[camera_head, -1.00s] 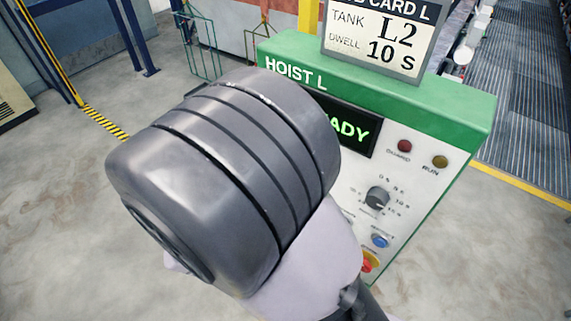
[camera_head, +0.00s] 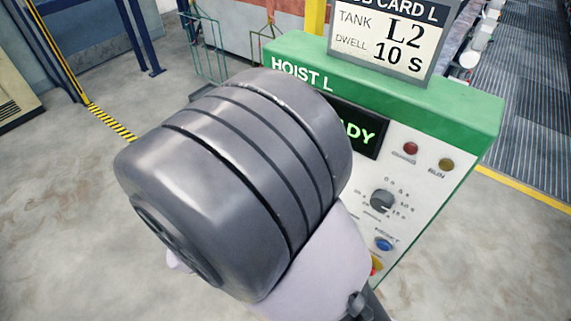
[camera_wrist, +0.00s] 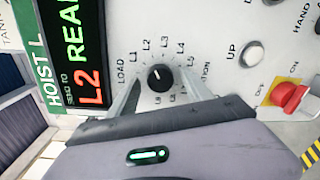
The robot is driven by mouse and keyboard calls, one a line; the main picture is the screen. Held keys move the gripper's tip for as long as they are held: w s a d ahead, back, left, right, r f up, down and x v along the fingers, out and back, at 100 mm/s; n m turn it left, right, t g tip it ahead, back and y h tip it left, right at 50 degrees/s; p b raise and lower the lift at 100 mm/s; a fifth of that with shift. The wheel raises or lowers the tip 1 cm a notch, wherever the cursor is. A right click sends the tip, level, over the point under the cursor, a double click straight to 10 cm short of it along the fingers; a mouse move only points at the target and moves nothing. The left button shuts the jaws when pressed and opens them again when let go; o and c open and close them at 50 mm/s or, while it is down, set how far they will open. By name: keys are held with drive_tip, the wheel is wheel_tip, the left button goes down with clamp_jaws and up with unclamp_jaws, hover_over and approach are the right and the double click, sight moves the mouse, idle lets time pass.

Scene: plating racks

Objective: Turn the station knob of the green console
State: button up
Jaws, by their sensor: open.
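The green and white console (camera_head: 480,118) is labelled HOIST L. In the wrist view its round black station knob (camera_wrist: 160,78) sits on the white panel, ringed by marks such as LOAD and L1 to L5. The knob's white mark points towards the upper left. My gripper (camera_wrist: 160,90) is open, with one finger on each side of the knob; I cannot tell whether they touch it. In the head view my arm hides the station knob and gripper.
A dwell knob (camera_head: 381,201), blue button (camera_head: 384,244), and red and yellow lamps sit on the panel. The wrist view shows a white UP button (camera_wrist: 253,54) and a red switch (camera_wrist: 290,95). A card (camera_head: 388,40) above reads TANK L2, DWELL 10 S.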

drive_tip(key=shift+s+a, duration=0.1)
drive_tip(key=p+v, duration=0.2)
drive_tip(key=v, duration=1.5)
drive_tip(key=shift+p, duration=0.35)
drive_tip(key=shift+s, duration=0.1)
